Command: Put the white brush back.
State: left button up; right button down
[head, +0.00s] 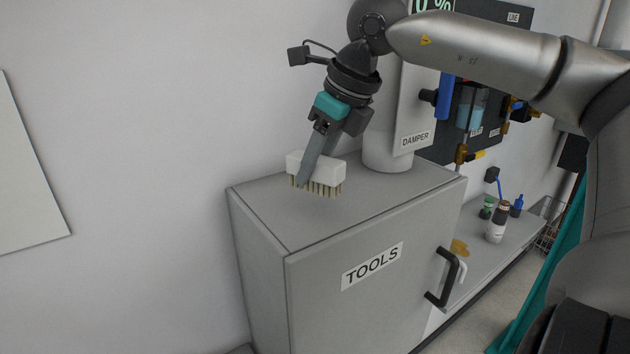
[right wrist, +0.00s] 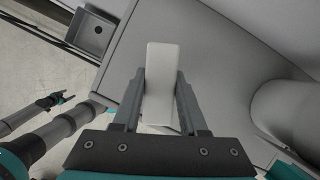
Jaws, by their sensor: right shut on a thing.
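The white brush (head: 326,170) has a white block body and short tan bristles that point down. It is at the top of the grey TOOLS cabinet (head: 258,214), over its left part; I cannot tell whether the bristles touch the surface. My right gripper (head: 306,176) comes down at a slant and is shut on the brush. In the right wrist view the brush (right wrist: 160,70) sits between the two fingers (right wrist: 160,100), its long side running away from the palm. My left gripper is not in the head view.
A white cylinder (head: 388,154) under the DAMPER panel (head: 414,120) stands on the cabinet top, right of the brush. The cabinet door has a black handle (head: 443,278). Bottles (head: 496,222) stand on a lower ledge at right. The cabinet top's front left is clear.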

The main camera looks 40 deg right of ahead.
aim_at(315, 183)
notch_tip(315, 183, down, 3)
jog(key=shift+f, duration=0.2)
jog(key=shift+f, duration=0.15)
jog(key=shift+c, duration=2.2)
grip_release()
jog(key=shift+r+p, duration=0.2)
jog(key=shift+p, duration=0.1)
jog(key=shift+s+r, duration=0.1)
jog(key=shift+r, duration=0.25)
jog(key=b+v, duration=0.2)
jog(key=v, duration=0.9)
jog(key=shift+s, duration=0.2)
